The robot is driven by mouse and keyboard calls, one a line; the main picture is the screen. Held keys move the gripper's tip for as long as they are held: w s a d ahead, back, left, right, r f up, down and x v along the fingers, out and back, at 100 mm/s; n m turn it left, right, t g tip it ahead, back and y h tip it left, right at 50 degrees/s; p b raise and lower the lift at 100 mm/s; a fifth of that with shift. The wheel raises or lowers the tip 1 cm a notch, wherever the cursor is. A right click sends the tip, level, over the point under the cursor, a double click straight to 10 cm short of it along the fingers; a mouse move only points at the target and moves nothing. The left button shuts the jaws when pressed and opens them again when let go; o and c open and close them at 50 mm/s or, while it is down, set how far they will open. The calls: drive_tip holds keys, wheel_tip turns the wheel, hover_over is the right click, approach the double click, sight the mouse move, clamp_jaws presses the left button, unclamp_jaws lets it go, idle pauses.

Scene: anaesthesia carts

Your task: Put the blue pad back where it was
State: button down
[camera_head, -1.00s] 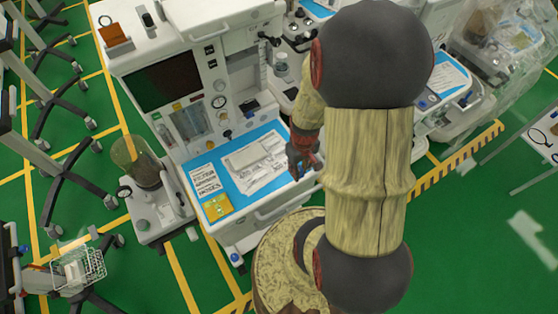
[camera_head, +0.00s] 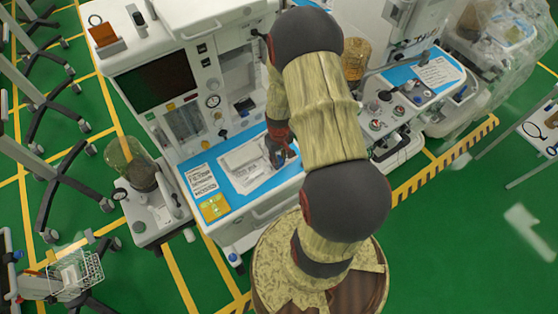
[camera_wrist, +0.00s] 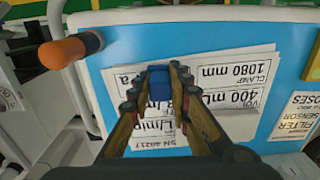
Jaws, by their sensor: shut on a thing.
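The blue pad (camera_wrist: 158,82) is a small dark blue block between my fingertips in the wrist view. My gripper (camera_wrist: 158,90) is shut on it, above the white printed labels on the cart's light blue work surface (camera_wrist: 125,38). In the head view my gripper (camera_head: 279,156) is over the right part of that work surface (camera_head: 225,182). The pad cannot be made out in the head view. I cannot tell whether it touches the papers below.
White papers (camera_head: 245,165) and a yellow card (camera_head: 213,207) lie on the work surface. An orange-tipped knob (camera_wrist: 62,52) sticks out beside it in the wrist view. The cart's dark screen (camera_head: 155,80) stands behind. A second cart (camera_head: 420,85) stands to the right.

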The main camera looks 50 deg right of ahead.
drive_tip(key=shift+f, duration=0.4)
drive_tip(key=shift+f, duration=0.2)
drive_tip(key=c, duration=1.7)
unclamp_jaws()
drive_tip(key=shift+o, duration=0.2)
drive_tip(key=shift+r, duration=0.15)
